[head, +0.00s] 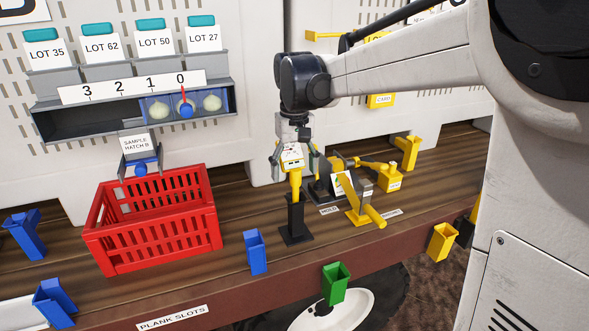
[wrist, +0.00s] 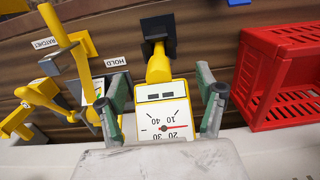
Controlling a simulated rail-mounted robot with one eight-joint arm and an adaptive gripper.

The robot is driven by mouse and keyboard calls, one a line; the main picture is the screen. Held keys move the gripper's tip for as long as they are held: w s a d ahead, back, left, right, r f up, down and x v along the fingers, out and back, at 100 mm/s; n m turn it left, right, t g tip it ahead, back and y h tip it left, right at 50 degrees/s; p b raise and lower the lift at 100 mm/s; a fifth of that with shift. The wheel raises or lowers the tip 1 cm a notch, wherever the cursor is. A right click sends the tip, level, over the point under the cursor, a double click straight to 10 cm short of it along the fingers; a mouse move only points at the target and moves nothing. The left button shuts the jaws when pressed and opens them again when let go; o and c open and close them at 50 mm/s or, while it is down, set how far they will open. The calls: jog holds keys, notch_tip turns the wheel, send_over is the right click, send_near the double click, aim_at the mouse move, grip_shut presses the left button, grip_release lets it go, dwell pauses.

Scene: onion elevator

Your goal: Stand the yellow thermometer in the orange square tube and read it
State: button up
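The yellow thermometer (head: 294,178), with a white dial head and a yellow stem, stands upright with its stem end in a black square holder (head: 297,222) on the plank. In the wrist view the thermometer (wrist: 163,110) shows an upside-down dial with figures from 10 to 40 and a red needle pointing right. My gripper (head: 295,160) is over its head, fingers spread on both sides. In the wrist view my gripper (wrist: 161,88) shows gaps between fingers and head. A yellow-orange square tube (head: 442,242) is on the front edge at right; I cannot tell whether it is the orange one.
A red crate (head: 155,225) stands left of the thermometer. Blue tubes (head: 256,252) and a green tube (head: 335,284) line the front. A shelf with onions (head: 160,108) is on the wall behind.

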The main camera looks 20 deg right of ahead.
jog(key=shift+r, duration=0.15)
notch_tip(320, 180, up, 12)
jog(key=f, duration=0.1)
jog(key=s+f+t+b, duration=0.7)
jog(key=s+f, duration=1.3)
jog(key=s, duration=0.4)
jog(key=shift+s+f+m, duration=0.4)
jog(key=shift+s+f, duration=0.15)
jog(key=shift+f, duration=0.1)
jog(key=shift+c, duration=0.8)
jog(key=shift+f, duration=0.1)
jog(key=c, duration=0.7)
